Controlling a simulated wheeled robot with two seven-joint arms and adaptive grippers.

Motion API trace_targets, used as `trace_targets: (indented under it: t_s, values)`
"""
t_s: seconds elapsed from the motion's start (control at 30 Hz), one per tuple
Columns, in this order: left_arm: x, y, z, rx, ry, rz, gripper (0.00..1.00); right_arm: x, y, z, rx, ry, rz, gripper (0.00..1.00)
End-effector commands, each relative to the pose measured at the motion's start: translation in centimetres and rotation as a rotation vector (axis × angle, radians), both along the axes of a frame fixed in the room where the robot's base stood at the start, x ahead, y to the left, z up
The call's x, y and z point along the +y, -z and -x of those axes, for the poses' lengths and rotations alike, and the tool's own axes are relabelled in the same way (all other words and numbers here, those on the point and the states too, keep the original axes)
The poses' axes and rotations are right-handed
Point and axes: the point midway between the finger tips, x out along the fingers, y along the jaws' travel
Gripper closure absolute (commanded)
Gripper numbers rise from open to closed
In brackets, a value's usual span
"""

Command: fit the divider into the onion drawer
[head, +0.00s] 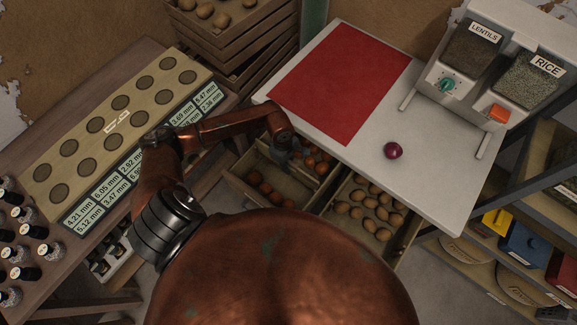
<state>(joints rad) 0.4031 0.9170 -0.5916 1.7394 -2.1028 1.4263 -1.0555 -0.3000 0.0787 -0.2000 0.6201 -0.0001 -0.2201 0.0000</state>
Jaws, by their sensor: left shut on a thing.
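The onion drawer (240,178) is pulled out below the white table, with brownish-red onions (265,188) in its near left part and orange-red onions (318,160) in its far right part. A pale wooden strip, which looks like the divider (290,174), runs across the drawer between the two groups. My left gripper (296,156) is over the drawer at this strip and is shut on it. The fingertips are small and partly hidden by my wrist. I cannot tell whether the divider is fully seated or tilted. My right gripper is out of view.
A drawer of potatoes (370,210) stands open to the right. The white table (440,185) carries a red mat (342,80), a single red onion (393,150) and a lentils-and-rice dispenser (498,70). A bench with a labelled wooden board (120,120) is at left.

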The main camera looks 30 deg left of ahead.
Motion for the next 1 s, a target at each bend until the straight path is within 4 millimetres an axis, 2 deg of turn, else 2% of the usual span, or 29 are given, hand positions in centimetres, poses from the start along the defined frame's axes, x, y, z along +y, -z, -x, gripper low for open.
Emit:
trace_targets:
  t_s: [1.0]
  values:
    - [0.0, 2.0, 0.0, 0.0, 0.0, 0.0, 1.0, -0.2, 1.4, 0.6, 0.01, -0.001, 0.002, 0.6]
